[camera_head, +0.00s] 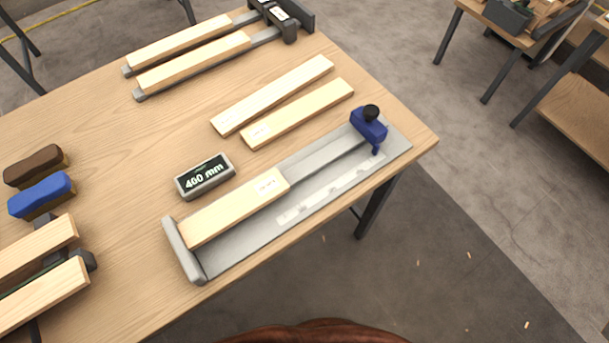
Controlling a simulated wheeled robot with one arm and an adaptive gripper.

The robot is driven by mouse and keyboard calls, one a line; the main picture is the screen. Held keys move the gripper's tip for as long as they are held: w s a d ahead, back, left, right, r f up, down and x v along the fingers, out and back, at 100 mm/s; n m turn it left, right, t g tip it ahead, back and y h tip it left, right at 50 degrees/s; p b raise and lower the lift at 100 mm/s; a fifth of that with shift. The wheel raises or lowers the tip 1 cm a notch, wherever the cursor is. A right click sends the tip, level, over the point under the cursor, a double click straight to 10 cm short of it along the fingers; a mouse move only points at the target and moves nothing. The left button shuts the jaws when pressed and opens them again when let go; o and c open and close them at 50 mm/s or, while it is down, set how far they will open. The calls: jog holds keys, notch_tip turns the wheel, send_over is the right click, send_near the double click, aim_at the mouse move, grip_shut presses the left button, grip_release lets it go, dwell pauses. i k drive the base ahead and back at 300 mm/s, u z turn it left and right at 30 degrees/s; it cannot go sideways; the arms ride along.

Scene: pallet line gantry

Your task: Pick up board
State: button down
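Several pale wooden boards are on the table. One board (236,209) lies in a grey measuring tray (240,252), with one end at the tray's left end plate and a small white label near its other end. Two loose boards lie flat and side by side behind the tray: a farther board (272,95) and a nearer board (298,114). Two more boards, one farther (180,42) and one nearer (193,62), rest on grey rails at the back. Two boards (40,297) are at the lower left, cut off by the picture edge. My gripper is not in view.
A blue stop with a black knob (369,124) sits at the tray's right end. A display reading 400 mm (205,177) stands behind the tray. A brown brush (35,166) and a blue brush (42,195) are at left. The middle of the table (125,150) is clear.

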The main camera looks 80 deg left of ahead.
aim_at(214, 219)
jog(key=u, duration=3.45)
jog(key=k, duration=0.5)
jog(key=u, duration=1.2)
jog(key=i, duration=0.6)
jog(key=z, duration=0.35)
